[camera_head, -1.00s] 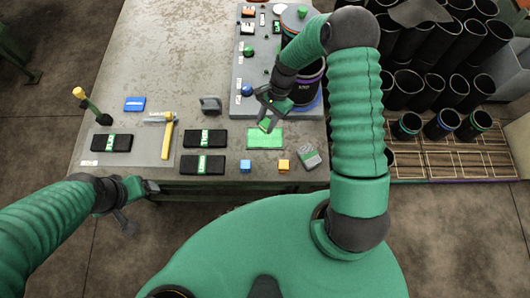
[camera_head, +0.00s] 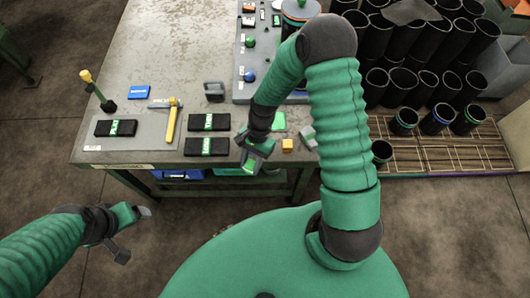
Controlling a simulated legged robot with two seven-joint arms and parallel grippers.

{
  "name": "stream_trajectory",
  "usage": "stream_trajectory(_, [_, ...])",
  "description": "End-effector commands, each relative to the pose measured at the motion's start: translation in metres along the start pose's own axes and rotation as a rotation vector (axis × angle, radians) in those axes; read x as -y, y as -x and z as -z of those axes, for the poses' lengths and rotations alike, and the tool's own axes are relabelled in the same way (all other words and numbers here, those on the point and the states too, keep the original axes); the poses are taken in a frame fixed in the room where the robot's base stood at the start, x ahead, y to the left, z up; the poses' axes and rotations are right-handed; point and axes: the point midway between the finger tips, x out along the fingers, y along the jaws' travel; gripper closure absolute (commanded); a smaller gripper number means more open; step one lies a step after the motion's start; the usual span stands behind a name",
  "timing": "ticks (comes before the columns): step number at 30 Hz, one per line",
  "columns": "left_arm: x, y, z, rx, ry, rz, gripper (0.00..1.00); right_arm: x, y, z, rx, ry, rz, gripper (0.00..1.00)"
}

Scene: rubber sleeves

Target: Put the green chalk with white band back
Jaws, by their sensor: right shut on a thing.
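My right gripper (camera_head: 252,160) is over the table's front edge, shut on a small green thing (camera_head: 249,167). The piece is mostly covered by the fingers, and I cannot make out a white band on it. A green pad (camera_head: 279,122) lies on the table just behind and right of this gripper. An orange block (camera_head: 287,145) sits right of the gripper near the front edge. My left gripper (camera_head: 135,232) is open and empty, in front of the table at the lower left.
Black packs with green labels (camera_head: 208,122) lie left of the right gripper. A yellow-handled hammer (camera_head: 171,122) lies on a grey mat (camera_head: 90,143). A grey board (camera_head: 243,88) with coloured knobs stands behind. Black tubes (camera_head: 420,85) fill the right side.

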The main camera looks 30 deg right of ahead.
Motion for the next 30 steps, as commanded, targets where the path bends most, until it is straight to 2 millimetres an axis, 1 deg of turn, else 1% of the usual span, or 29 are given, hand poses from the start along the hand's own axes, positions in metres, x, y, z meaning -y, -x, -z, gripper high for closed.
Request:
stream_trajectory(1, [0.000, 0.004, 0.001, 0.000, -0.001, 0.000, 0.20, -0.009, -0.005, -0.002, 0.007, -0.110, 0.039, 1.00])
stream_trajectory(3, [0.000, 0.007, 0.002, 0.000, -0.001, 0.000, 0.20, -0.018, -0.012, -0.002, 0.006, -0.280, 0.108, 1.00])
stream_trajectory(6, [0.000, 0.011, 0.003, 0.000, -0.001, 0.000, 0.20, -0.035, -0.021, -0.003, 0.006, -0.498, 0.197, 1.00])
stream_trajectory(9, [0.000, 0.014, 0.003, 0.000, -0.001, 0.000, 0.20, -0.051, -0.024, -0.005, 0.007, -0.670, 0.270, 1.00])
stream_trajectory(13, [0.000, 0.017, 0.004, 0.000, 0.000, 0.000, 0.20, -0.068, -0.022, -0.010, 0.005, -0.840, 0.343, 1.00])
stream_trajectory(18, [0.000, 0.018, 0.004, 0.000, 0.000, 0.000, 0.20, -0.081, -0.018, -0.010, -0.001, -0.951, 0.394, 1.00])
stream_trajectory(20, [0.000, 0.013, 0.003, 0.000, 0.000, 0.000, 0.20, -0.082, -0.019, -0.005, -0.005, -0.963, 0.400, 1.00])
stream_trajectory(24, [0.000, -0.013, -0.003, 0.000, 0.000, 0.000, 0.20, -0.076, -0.023, 0.011, -0.016, -0.961, 0.400, 1.00])
stream_trajectory(27, [0.000, -0.032, -0.008, 0.001, 0.000, 0.000, 0.20, -0.069, -0.020, 0.019, -0.014, -0.959, 0.404, 1.00])
stream_trajectory(28, [0.000, -0.029, -0.007, 0.002, 0.000, 0.000, 0.20, -0.065, -0.014, 0.020, -0.011, -0.960, 0.405, 1.00])
stream_trajectory(29, [0.000, -0.016, -0.005, 0.003, -0.001, 0.000, 0.20, -0.059, -0.004, 0.023, -0.007, -0.961, 0.403, 1.00])
stream_trajectory(30, [0.000, -0.010, -0.003, 0.001, 0.000, 0.000, 0.20, -0.053, 0.000, 0.032, -0.007, -0.961, 0.402, 1.00])
